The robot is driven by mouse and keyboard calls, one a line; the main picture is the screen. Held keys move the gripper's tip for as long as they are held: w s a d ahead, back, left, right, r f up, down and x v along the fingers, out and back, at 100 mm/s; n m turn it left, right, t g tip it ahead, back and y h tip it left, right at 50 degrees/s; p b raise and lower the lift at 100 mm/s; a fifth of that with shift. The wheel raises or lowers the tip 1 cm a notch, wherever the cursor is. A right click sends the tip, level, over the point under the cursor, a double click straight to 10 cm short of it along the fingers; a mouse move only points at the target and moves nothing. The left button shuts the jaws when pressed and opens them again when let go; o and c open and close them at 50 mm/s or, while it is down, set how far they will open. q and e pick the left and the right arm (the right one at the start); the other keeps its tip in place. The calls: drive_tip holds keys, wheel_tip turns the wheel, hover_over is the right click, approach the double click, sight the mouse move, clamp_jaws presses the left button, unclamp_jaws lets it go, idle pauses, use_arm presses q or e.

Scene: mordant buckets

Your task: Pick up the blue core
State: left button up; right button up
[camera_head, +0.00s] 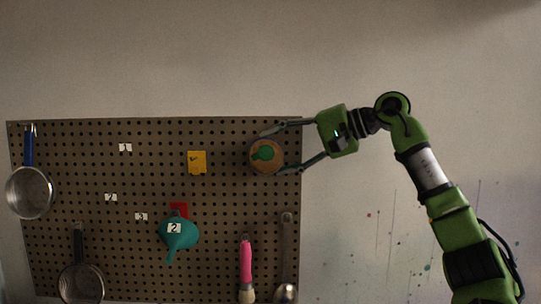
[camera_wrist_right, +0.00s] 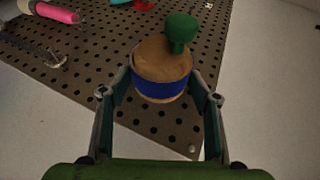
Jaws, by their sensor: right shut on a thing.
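The blue core shows in the right wrist view as a round tan piece with a blue band (camera_wrist_right: 160,89) and a green knob (camera_wrist_right: 181,30) on top. In the head view its tan face (camera_head: 266,168) shows in front of the pegboard's right side; its blue band cannot be made out there. My right gripper (camera_head: 272,152) reaches in from the right and is shut on the core, a finger on each side of it. The wrist view shows both fingers (camera_wrist_right: 162,82) along the core's sides. My left gripper is not in view.
The pegboard (camera_head: 90,180) holds pans (camera_head: 30,192) (camera_head: 82,283), a teal funnel (camera_head: 179,232), a yellow card (camera_head: 197,162), a pink-handled brush (camera_head: 246,265) and a ladle (camera_head: 287,250). Small number labels (camera_head: 126,147) are on it.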

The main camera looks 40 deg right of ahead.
drive_tip(key=shift+s+a+b, duration=0.1)
drive_tip(key=shift+b, duration=0.35)
drive_tip(key=s+a+b, duration=0.4)
drive_tip(key=s+a, duration=0.7)
drive_tip(key=s, duration=0.2)
drive_tip(key=shift+s+a+r, duration=0.2)
drive_tip(key=shift+s, duration=0.05)
drive_tip(key=s+a+p, duration=0.1)
drive_tip(key=s+a, duration=0.3)
drive_tip(key=s, duration=0.1)
drive_tip(key=shift+s+a, duration=0.4)
idle(0.8)
idle(0.5)
